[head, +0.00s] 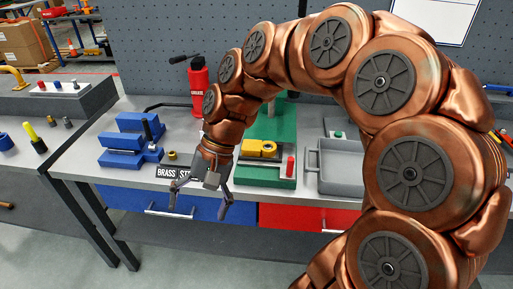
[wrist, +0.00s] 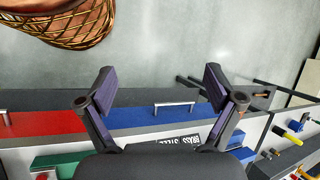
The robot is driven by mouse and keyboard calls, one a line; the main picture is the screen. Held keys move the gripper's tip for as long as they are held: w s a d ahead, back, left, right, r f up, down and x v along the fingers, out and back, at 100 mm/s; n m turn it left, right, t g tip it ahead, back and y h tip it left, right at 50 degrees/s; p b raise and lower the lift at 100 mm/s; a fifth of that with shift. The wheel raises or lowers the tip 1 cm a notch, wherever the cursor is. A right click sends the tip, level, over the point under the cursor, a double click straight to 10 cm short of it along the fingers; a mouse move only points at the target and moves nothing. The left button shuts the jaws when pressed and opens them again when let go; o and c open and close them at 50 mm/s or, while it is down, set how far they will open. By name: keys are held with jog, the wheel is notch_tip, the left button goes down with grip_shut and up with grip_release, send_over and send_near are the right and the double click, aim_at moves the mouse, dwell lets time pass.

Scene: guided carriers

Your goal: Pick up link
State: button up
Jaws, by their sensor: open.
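My gripper (head: 198,209) is open and empty, pointing down in front of the workbench's front edge, by the blue drawer. No part can be named for sure as the link. A yellow part (head: 262,148) lies on the green fixture (head: 263,177), to the right of my gripper and apart from it. A small brass piece (head: 172,155) stands on the bench beside the blue vise (head: 128,143).
A label strip reading BRASS STEEL (head: 158,173) lies at the bench edge. A grey tray (head: 340,188) stands right of the green fixture, partly behind my arm. A red bottle (head: 198,82) stands at the back. The blue drawer (head: 195,207) and red drawer (head: 300,217) are shut.

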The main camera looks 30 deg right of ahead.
jog(key=w+d+r+m+t+y, duration=0.1)
jog(key=w+d+r+m+y, duration=0.2)
jog(key=w, duration=0.6)
jog(key=m+t+y+p, duration=0.15)
jog(key=m+t, duration=0.75)
jog(key=m, duration=0.9)
send_near(258, 145)
jog(key=shift+w+a+r, duration=0.1)
jog(key=shift+w+a, duration=0.5)
jog(key=shift+w, duration=0.1)
jog(key=shift+d, duration=0.1)
jog(key=shift+p+x, duration=0.3)
jog(key=shift+x, duration=0.9)
jog(key=shift+s+f+p+x, duration=0.1)
jog(key=shift+p+x, duration=0.25)
jog(key=shift+x, duration=0.55)
jog(key=shift+s+f+p+x, duration=0.15)
jog(key=shift+p+x, duration=0.15)
jog(key=shift+x, duration=0.6)
jog(key=shift+s+f+p+x, duration=0.1)
jog(key=shift+p+x, duration=0.25)
jog(key=shift+x, duration=0.5)
jog(key=shift+w, duration=0.1)
